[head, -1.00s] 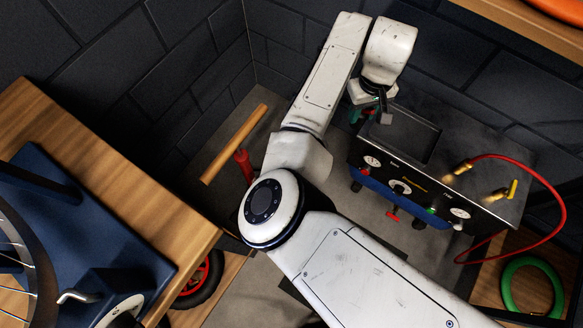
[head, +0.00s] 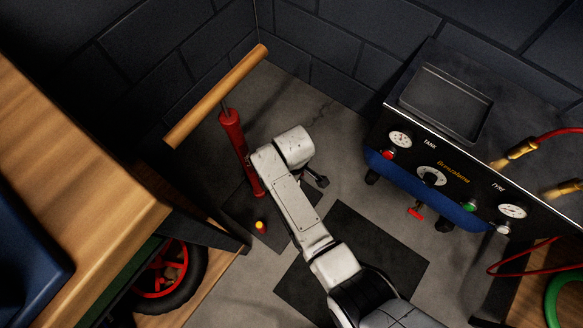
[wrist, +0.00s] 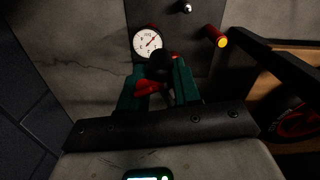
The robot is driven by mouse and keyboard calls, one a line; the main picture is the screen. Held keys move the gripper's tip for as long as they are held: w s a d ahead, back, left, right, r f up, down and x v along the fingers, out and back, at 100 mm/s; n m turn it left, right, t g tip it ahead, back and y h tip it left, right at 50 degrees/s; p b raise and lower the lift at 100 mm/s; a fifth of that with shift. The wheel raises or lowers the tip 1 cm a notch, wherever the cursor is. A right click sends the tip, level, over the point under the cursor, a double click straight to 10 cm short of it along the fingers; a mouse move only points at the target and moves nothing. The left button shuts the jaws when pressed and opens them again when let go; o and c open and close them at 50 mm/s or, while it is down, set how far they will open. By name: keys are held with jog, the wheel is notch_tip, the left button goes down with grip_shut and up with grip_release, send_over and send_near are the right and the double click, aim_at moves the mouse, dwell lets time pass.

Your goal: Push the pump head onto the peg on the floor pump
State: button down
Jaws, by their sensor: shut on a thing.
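The floor pump's red barrel (head: 234,145) stands at left of centre in the head view, topped by a long wooden handle (head: 215,95). The peg (head: 261,226), red with a yellow tip, stands on the dark pump base. In the wrist view the peg (wrist: 218,38) is to the upper right of my gripper (wrist: 159,82). My green-fingered gripper is shut on the pump head (wrist: 160,65), a dark piece with red beside it. The pump head is apart from the peg in the picture. My own arm hides the fingers and pump head in the head view.
The pump's white gauge (wrist: 147,42) is just beyond the fingers. A compressor (head: 425,165) with dials stands at right. A wooden bench (head: 85,150) and red-rimmed wheel (head: 168,270) are at left.

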jog(key=shift+n, duration=0.6)
jog(key=s+f+b, duration=0.2)
jog(key=f, duration=0.2)
jog(key=s+f+b, duration=0.3)
jog(key=f, duration=0.2)
jog(key=s+a+f+b, duration=0.1)
jog(key=s+f+b, duration=0.1)
jog(key=f, duration=0.3)
jog(key=shift+s+f+b, duration=0.1)
jog(key=shift+s+b, duration=0.2)
jog(key=shift+b, duration=0.3)
jog(key=shift+d+p, duration=0.1)
jog(key=shift+p, duration=0.2)
jog(key=shift+f+b, duration=1.2)
jog(key=shift+f, duration=0.45)
jog(key=c, duration=0.7)
grip_release()
